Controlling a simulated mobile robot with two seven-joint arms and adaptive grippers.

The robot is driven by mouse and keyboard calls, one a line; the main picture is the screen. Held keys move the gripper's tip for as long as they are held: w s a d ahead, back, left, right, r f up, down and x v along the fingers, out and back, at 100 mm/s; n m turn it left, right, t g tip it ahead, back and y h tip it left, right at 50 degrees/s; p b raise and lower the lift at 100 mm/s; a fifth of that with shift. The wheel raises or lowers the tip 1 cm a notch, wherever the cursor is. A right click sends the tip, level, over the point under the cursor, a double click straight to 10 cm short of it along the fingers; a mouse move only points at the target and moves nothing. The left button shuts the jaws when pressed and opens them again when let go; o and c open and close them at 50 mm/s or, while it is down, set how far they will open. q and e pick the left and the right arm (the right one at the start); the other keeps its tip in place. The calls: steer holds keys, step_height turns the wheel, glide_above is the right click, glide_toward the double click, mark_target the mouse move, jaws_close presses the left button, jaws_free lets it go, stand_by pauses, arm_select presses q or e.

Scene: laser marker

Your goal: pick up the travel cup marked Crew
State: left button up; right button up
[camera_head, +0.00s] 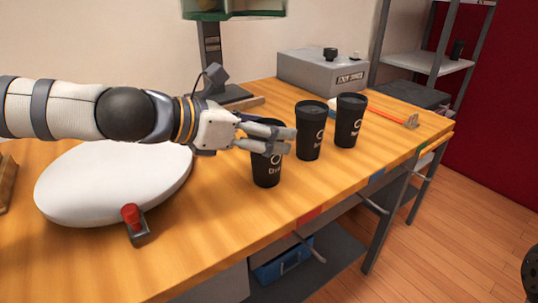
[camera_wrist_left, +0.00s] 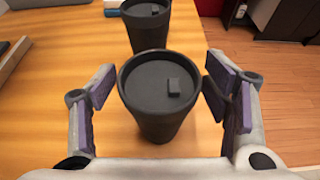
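Three black lidded travel cups stand upright in a row on the wooden table. The nearest cup (camera_head: 267,172) is partly covered by my left gripper (camera_head: 285,139); its white lettering is too small and covered to read surely. The middle cup (camera_head: 310,131) and the far cup (camera_head: 350,120) carry white marks that I cannot read, so I cannot tell which is Crew. In the left wrist view, the nearest cup (camera_wrist_left: 158,95) stands between the two open fingers of my left gripper (camera_wrist_left: 160,100), with a gap on each side. Another cup (camera_wrist_left: 147,25) stands behind it. My right gripper is not in view.
A white round disc (camera_head: 110,185) and a red-topped switch (camera_head: 133,222) lie left of the cups. A grey box with knobs (camera_head: 322,72) stands at the back, beside a dark stand (camera_head: 211,50). The table front (camera_head: 240,235) is clear.

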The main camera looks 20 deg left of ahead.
arm_select(q)
steer(key=c, duration=0.3)
steer(key=shift+w+d+f, duration=0.1)
steer(key=shift+w, duration=0.05)
steer(key=shift+c, duration=0.2)
